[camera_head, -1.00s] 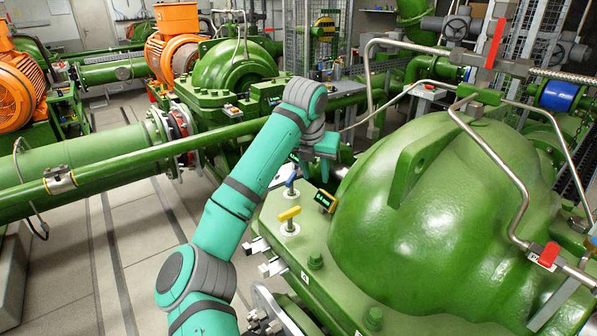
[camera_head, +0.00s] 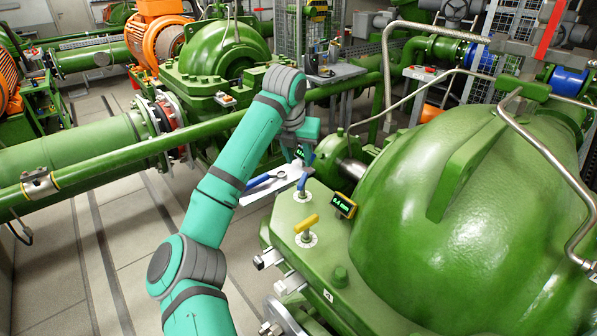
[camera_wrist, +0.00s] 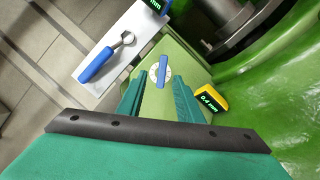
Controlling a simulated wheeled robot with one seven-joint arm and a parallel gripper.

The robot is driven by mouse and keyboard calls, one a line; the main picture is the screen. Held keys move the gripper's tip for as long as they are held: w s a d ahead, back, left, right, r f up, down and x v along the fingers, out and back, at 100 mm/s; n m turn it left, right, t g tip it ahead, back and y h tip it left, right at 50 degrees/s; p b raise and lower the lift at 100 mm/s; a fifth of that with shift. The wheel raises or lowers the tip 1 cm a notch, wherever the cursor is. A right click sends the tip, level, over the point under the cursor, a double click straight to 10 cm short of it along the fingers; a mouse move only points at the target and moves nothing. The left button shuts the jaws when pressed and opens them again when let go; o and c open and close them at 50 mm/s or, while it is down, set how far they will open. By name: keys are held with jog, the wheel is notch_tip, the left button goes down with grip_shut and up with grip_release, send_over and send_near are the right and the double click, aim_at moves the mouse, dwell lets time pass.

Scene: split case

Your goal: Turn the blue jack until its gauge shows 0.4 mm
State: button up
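The blue jack (camera_head: 303,184) stands on the green flange of the near casing; it also shows in the wrist view (camera_wrist: 162,73), its blue bar over a round white dial. A yellow-and-black gauge (camera_head: 343,205) beside it reads 0.4 mm; the wrist view shows the same reading on it (camera_wrist: 208,101). My gripper (camera_head: 302,148) is above and behind the jack in the head view. In the wrist view my gripper (camera_wrist: 159,82) has its two green fingers apart, with the blue bar ahead between them and visible gaps on both sides.
A yellow jack (camera_head: 307,228) stands nearer on the same flange. A pale tray (camera_head: 258,196) beside the flange holds a blue-handled tool (camera_wrist: 98,64). A second display (camera_wrist: 154,4) is cut off at the wrist view's top. The large green casing (camera_head: 470,200) fills the right side.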

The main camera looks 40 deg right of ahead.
aim_at(303, 176)
jog(key=x, duration=0.7)
jog(key=shift+s+d+f, duration=0.3)
jog(key=shift+d+f, duration=0.1)
jog(key=shift+w+f, duration=0.2)
jog(key=shift+f, duration=0.15)
jog(key=shift+w, duration=0.1)
grip_shut()
